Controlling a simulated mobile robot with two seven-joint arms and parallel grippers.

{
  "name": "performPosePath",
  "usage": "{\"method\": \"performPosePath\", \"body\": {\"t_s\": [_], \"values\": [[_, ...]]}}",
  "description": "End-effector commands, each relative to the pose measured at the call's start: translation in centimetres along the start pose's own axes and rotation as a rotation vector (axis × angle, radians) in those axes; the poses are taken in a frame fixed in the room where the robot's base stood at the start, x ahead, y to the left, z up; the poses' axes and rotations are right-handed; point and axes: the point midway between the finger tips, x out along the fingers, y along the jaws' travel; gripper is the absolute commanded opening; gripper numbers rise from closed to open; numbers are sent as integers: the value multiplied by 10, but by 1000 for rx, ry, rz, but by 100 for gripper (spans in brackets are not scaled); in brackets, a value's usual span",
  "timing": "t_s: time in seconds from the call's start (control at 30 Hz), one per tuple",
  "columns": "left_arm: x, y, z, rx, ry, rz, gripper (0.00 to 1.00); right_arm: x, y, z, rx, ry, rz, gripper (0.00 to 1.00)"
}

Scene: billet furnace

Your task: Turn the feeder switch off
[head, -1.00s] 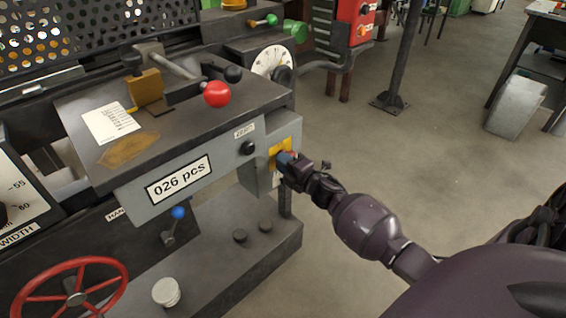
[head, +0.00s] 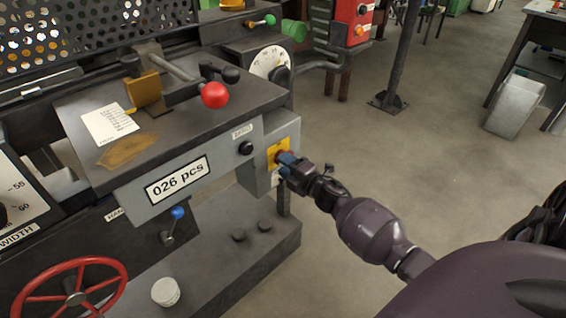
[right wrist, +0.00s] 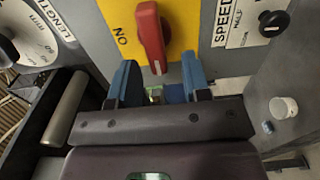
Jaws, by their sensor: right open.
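The feeder switch has a red handle (right wrist: 151,35) on a yellow plate (right wrist: 185,20) marked ON, seen close up in the right wrist view. In the head view the yellow plate (head: 275,152) is on the grey box at the machine's right end. My right gripper (right wrist: 160,65) is open, its blue fingers on either side of the handle's lower end, with gaps visible. I cannot tell how deep the handle reaches between them. In the head view my right gripper (head: 286,163) covers part of the plate and most of the handle. My left gripper is not in view.
A black knob (head: 246,148) is on the panel left of the plate. A red ball-ended lever (head: 215,95) and a white dial (head: 270,65) are above it. A blue-tipped lever (head: 178,213) and red handwheel (head: 70,290) are lower left. The floor to the right is open.

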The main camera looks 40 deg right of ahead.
Motion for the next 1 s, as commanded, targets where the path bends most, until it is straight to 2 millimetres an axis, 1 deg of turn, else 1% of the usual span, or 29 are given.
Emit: {"method": "performPosePath", "body": {"t_s": [0.03, 0.13, 0.3, 0.4, 0.5, 0.7, 1.0], "values": [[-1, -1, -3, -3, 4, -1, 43, -9, 3, 0, 0, -1, 3, 44], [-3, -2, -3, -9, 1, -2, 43, -26, 4, 0, 1, -1, 4, 44], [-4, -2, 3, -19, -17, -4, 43, -56, 3, 1, -1, -2, 3, 44], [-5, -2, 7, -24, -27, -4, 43, -70, 3, 0, -1, -1, 3, 44], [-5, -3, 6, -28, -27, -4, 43, -81, 2, 0, 0, -1, 2, 44], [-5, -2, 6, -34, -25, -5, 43, -90, 1, 0, -1, -1, 2, 44], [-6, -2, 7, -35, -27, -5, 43, -91, 1, 0, -1, -1, 1, 44]]}}
